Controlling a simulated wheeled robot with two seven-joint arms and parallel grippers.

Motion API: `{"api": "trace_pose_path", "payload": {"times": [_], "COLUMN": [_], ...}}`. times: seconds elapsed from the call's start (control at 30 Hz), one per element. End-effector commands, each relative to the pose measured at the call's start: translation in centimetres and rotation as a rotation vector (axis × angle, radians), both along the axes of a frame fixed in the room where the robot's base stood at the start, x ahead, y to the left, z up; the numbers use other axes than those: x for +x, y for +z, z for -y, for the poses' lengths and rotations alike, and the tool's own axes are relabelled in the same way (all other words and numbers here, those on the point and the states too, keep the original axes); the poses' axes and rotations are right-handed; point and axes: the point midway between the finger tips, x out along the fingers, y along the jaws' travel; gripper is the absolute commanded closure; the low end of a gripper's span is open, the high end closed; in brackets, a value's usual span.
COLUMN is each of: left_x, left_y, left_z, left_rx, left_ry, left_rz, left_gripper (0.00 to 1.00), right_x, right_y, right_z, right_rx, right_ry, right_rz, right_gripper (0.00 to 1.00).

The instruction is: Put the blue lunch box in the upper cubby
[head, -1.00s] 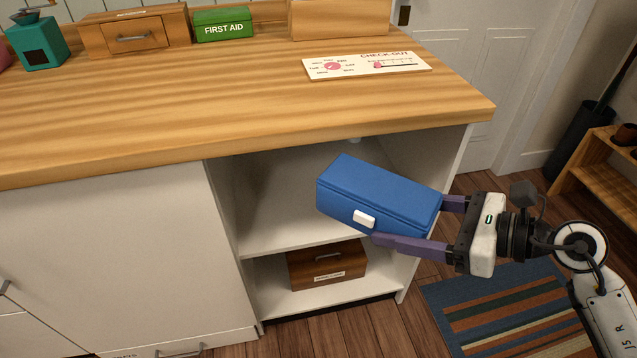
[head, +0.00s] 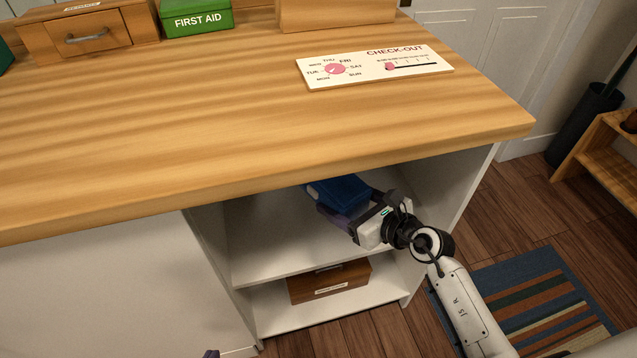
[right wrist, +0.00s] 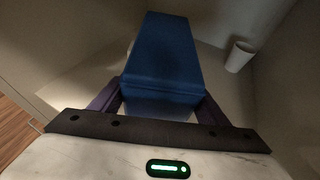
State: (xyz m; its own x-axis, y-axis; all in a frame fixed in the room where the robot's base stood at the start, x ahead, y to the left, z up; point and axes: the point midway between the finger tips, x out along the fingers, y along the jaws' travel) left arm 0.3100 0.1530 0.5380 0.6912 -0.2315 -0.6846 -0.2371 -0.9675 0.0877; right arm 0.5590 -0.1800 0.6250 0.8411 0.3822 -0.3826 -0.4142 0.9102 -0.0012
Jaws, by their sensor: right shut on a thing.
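The blue lunch box (head: 347,190) is inside the upper cubby (head: 265,235), partly hidden under the counter's edge. My right gripper (head: 338,205) reaches into the cubby from the front right, shut on the box. In the right wrist view the lunch box (right wrist: 165,60) lies lengthwise between the purple fingers of my right gripper (right wrist: 161,103). I cannot tell whether the box touches the shelf. Only a small purple tip of my left gripper (head: 211,353) shows at the bottom edge; its jaws are out of sight.
A white cup (right wrist: 240,57) stands in the cubby, right of the box in the wrist view. A brown drawer box (head: 328,282) sits in the lower cubby. The wooden counter (head: 230,130) overhangs above, with a check-out board (head: 375,66) and a first aid box (head: 196,18).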

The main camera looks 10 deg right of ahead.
Motion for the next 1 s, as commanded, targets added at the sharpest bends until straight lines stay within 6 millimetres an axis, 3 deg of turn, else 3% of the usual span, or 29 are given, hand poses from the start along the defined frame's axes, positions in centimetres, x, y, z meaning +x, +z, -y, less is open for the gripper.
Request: {"api": "trace_pose_path", "payload": {"times": [0.13, 0.37, 0.6, 1.0], "left_x": [-0.1, -0.4, -0.2, -0.1], "left_y": [-1.4, -1.6, -2.7, -1.9], "left_z": [0.1, 0.3, 0.7, 0.9], "left_rx": [-0.012, -0.032, -0.062, -0.076], "left_ry": [0.007, 0.015, 0.030, 0.036], "left_rz": [0.004, 0.008, 0.026, 0.038], "left_gripper": [1.00, 1.00, 1.00, 1.00], "right_x": [0.0, 0.0, 0.0, 0.0], "right_y": [-3.1, -5.4, -9.2, -9.6], "right_z": [0.0, 0.0, 0.0, 0.0], "right_rx": [0.001, 0.001, 0.002, 0.001], "right_ry": [-0.001, -0.001, -0.002, 0.000], "right_rz": [-0.002, 0.002, 0.001, 0.002], "right_gripper": [0.60, 0.60, 0.60, 0.60]}}
